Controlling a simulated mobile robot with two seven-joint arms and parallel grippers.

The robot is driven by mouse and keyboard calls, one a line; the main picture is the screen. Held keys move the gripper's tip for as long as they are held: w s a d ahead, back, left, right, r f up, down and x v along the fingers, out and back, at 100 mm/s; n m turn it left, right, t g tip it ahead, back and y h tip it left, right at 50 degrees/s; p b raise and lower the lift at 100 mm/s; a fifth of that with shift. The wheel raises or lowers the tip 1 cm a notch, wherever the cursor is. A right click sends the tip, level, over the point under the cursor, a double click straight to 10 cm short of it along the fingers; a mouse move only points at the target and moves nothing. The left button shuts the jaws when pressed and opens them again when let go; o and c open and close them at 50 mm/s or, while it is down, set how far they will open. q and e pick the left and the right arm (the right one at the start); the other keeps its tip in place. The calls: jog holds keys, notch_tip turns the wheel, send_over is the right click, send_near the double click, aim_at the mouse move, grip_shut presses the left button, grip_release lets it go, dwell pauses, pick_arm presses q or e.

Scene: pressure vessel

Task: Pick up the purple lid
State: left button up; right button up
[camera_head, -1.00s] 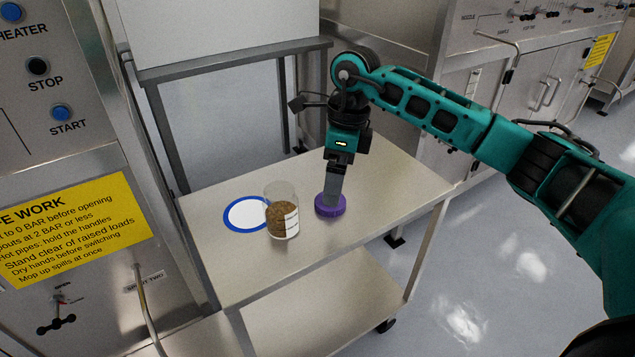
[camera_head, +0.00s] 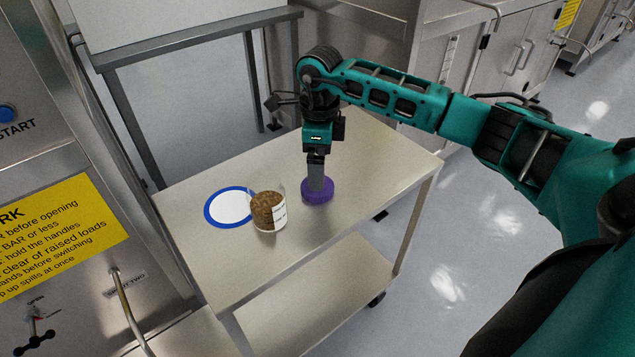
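I also cannot tell whether the lid rests on the cart or is slightly raised. My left gripper is out of view.
A clear jar with brown contents (camera_head: 267,212) stands left of the lid. The cart top (camera_head: 240,270) is clear in front. A control panel with a yellow sign (camera_head: 62,235) stands at left.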

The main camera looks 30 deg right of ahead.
aim_at(314, 197)
jog(key=f, duration=0.4)
jog(key=shift+s+a+f, duration=0.15)
jog(key=shift+a+f, duration=0.15)
jog(key=shift+a, duration=0.05)
jog(key=shift+f, duration=0.15)
jog(key=c, duration=1)
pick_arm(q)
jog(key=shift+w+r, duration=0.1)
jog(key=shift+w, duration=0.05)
